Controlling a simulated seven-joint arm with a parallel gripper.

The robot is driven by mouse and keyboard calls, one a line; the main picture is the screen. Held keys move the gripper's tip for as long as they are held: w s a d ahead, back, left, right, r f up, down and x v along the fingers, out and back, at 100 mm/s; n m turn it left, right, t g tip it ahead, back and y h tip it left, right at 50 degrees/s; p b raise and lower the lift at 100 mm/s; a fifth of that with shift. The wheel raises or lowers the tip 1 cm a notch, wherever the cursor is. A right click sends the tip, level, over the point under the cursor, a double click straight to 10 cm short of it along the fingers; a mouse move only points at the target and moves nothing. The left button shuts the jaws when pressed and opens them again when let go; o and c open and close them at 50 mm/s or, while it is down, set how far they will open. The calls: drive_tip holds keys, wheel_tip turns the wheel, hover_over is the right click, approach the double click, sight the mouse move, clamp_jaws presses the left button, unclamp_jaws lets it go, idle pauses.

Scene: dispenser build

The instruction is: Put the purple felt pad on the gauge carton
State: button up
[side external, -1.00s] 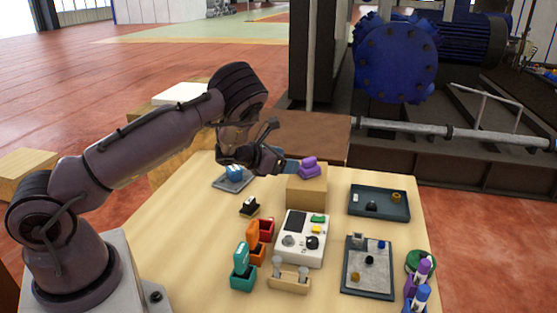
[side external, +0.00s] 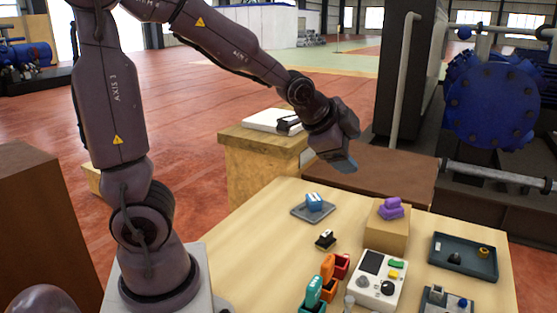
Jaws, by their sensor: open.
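The purple felt pad (side external: 391,208) rests on top of the tan gauge carton (side external: 386,236), with nothing gripping it. The carton stands on the wooden table. My gripper (side external: 345,165) is up and to the left of the pad in the picture, clearly apart from it, past the table's far edge in this view. It is open, and I see nothing held in it. The fingers are small and partly hidden by the wrist.
A grey tray with a blue block (side external: 314,201) lies left of the carton. A small black-and-white item (side external: 325,239), a white panel with knobs (side external: 380,281), orange and teal holders (side external: 321,285) and a dark tray (side external: 463,258) surround it. Table room at left is free.

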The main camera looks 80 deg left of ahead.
drive_tip(key=s+d+r+n+g+h, duration=0.1)
drive_tip(key=s+d+n, duration=0.3)
drive_tip(key=s, duration=0.4)
drive_tip(key=s+d+r+n+g+h, duration=0.1)
drive_tip(key=s+d+r+n+g, duration=0.1)
drive_tip(key=s+d, duration=0.3)
drive_tip(key=s+n, duration=0.1)
drive_tip(key=s, duration=0.2)
drive_tip(key=shift+n, duration=0.4)
